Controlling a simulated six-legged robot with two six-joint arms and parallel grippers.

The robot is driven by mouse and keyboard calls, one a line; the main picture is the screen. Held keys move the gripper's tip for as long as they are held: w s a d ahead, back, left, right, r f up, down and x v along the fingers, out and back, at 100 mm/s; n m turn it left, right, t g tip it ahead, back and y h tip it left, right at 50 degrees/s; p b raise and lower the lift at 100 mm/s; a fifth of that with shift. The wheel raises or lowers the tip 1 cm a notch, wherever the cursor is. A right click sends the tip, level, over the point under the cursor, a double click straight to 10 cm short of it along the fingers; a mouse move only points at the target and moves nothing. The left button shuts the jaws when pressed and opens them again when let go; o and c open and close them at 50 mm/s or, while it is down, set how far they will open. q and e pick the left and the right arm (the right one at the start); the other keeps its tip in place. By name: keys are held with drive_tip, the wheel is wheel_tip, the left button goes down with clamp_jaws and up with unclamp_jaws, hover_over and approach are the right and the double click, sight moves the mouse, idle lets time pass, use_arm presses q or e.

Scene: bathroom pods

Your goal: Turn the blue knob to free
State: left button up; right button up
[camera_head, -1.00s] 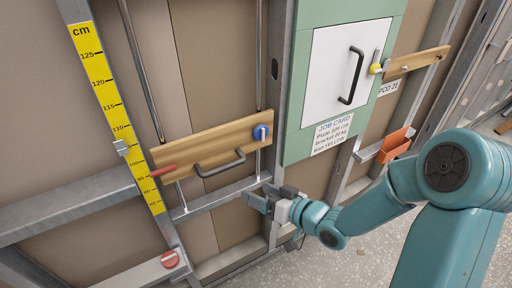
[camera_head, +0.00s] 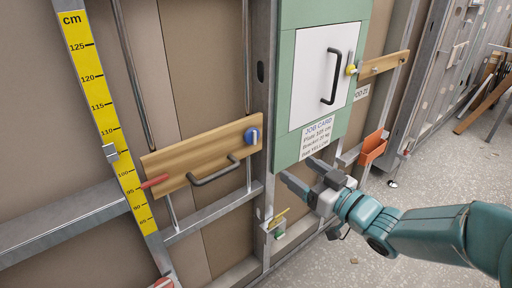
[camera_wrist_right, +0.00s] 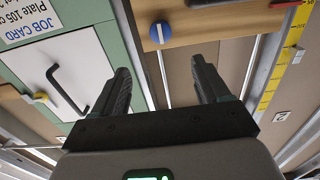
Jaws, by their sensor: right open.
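The blue knob (camera_head: 253,137) sits at the right end of a wooden board (camera_head: 195,158) on the wall. It has a white line across its face, which looks close to upright in the head view. The knob also shows in the right wrist view (camera_wrist_right: 160,34), beyond the gap between the fingers. My right gripper (camera_head: 303,177) is open and empty, to the right of and below the knob and apart from it. Its two fingers also show spread in the wrist view (camera_wrist_right: 160,75). My left gripper is out of view.
A dark handle (camera_head: 214,173) and a red lever (camera_head: 154,182) are on the same board. A white panel with a handle (camera_head: 331,77) and a job card (camera_head: 318,136) are right of the knob. A small bracket with a yellow strip (camera_head: 277,222) is below my gripper.

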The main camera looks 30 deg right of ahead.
sight(256, 140)
drive_tip(key=w, duration=0.5)
drive_tip(key=w+a, duration=0.1)
drive_tip(key=w, duration=1)
drive_tip(key=shift+a+p, duration=0.15)
drive_tip(key=shift+p, duration=0.15)
drive_tip(key=c, duration=1)
drive_tip(key=shift+c, duration=0.2)
drive_tip(key=shift+f, duration=0.1)
